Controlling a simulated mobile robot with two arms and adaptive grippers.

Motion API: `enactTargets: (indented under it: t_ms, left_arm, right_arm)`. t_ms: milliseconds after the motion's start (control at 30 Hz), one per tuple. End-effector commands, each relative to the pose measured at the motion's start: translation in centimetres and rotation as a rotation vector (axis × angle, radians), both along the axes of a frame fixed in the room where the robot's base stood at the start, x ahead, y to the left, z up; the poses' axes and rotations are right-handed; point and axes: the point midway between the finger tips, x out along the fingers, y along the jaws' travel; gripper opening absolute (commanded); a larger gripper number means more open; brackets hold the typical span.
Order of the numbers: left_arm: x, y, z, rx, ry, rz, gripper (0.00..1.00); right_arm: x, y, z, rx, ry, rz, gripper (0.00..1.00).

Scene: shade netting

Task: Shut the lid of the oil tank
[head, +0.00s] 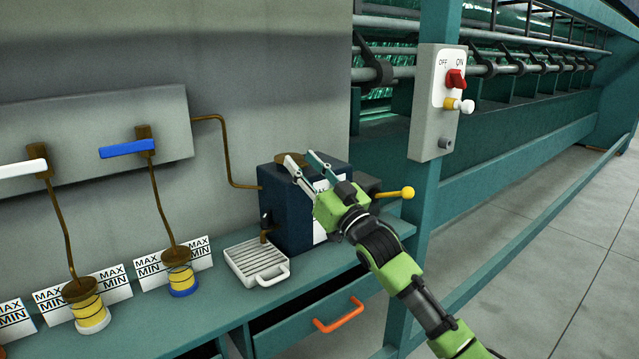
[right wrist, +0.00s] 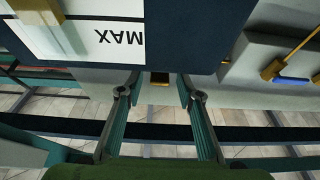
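The oil tank (head: 285,215) is a dark blue box on the teal bench in the head view, with a white label on its front. A brown lid (head: 292,158) shows on its top, partly behind my right gripper; whether it is open or shut I cannot tell. My right gripper (head: 304,164) is open, with its fingers spread in front of the tank's upper part. My left gripper is not in view.
A grey drip tray (head: 256,262) stands by the tank. A yellow-knobbed lever (head: 407,193) sticks out right of it. A switch box (head: 437,105) hangs on the post. Oil cups (head: 88,310) line the left, and a drawer with an orange handle (head: 340,318) is below.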

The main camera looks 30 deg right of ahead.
Motion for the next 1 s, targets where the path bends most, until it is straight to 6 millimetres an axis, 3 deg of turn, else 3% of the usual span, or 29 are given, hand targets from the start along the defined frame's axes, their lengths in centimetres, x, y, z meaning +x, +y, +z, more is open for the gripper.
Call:
enactTargets:
  t_ms: [600, 1000]
  left_arm:
    - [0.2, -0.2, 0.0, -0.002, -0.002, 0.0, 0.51]
    - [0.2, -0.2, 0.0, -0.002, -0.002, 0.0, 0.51]
  right_arm:
    - [-8.6, -0.6, -3.9, 0.0, 0.007, -0.001, 0.33]
    - [-10.1, -0.7, -4.4, 0.0, 0.005, 0.0, 0.33]
